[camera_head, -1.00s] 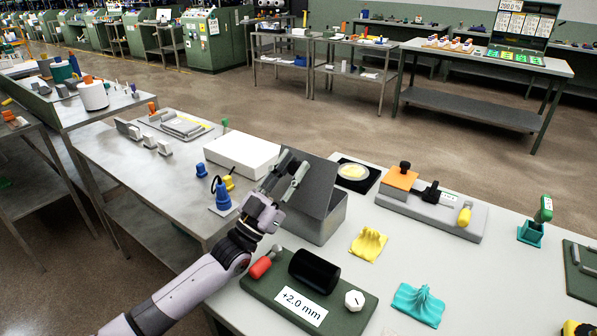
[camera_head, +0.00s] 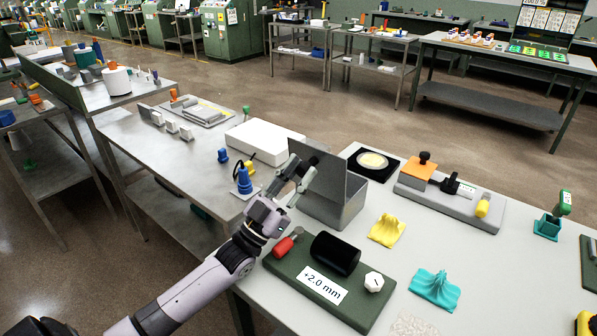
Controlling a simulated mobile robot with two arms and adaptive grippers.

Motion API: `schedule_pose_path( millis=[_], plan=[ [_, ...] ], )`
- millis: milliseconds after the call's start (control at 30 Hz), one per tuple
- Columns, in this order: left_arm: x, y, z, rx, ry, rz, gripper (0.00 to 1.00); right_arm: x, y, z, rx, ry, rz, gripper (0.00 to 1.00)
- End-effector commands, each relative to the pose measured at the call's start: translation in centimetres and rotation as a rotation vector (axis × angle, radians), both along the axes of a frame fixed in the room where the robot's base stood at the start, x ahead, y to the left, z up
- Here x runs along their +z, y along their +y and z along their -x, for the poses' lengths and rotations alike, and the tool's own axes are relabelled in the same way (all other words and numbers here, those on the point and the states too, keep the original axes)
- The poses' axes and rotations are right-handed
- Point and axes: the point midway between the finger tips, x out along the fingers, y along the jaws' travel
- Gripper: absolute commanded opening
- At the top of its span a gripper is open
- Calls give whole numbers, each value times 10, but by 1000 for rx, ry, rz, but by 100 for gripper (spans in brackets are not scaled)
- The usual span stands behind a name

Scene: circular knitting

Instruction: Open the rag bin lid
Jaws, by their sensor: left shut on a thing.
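The rag bin (camera_head: 352,206) is a grey metal box on the light table, right of my left arm. Its dark grey lid (camera_head: 328,170) stands raised at a steep tilt, with its upper edge well above the box. My left gripper (camera_head: 302,176) is at the left side of the lid, shut on the lid's edge as far as I can see. The fingers hide part of the lid and the bin's left side. The bin's inside is mostly hidden. My right gripper is not in view.
A green block with a black cylinder (camera_head: 335,253) and red handle lies close in front of the bin. A white box (camera_head: 265,141) and blue tool (camera_head: 243,181) stand behind left. Yellow cloth (camera_head: 386,230) and teal cloth (camera_head: 434,289) lie at right.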

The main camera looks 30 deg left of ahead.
Motion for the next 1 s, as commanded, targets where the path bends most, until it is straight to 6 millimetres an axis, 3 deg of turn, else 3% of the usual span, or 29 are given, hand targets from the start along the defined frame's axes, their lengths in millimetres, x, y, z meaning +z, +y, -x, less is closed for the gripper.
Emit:
schedule_pose_path(
  millis=[33,333,367,633,1000],
  plan=[
    [-11,-3,-1,-6,25,-3,0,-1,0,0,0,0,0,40],
    [-11,-3,-1,-4,25,-3,0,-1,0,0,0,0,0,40],
    [-11,-3,-1,-4,25,-3,28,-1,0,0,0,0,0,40],
    [-7,-2,-1,-3,15,-2,46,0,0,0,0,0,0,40],
    [-7,-1,2,-2,11,-2,46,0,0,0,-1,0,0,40]
  ],
)
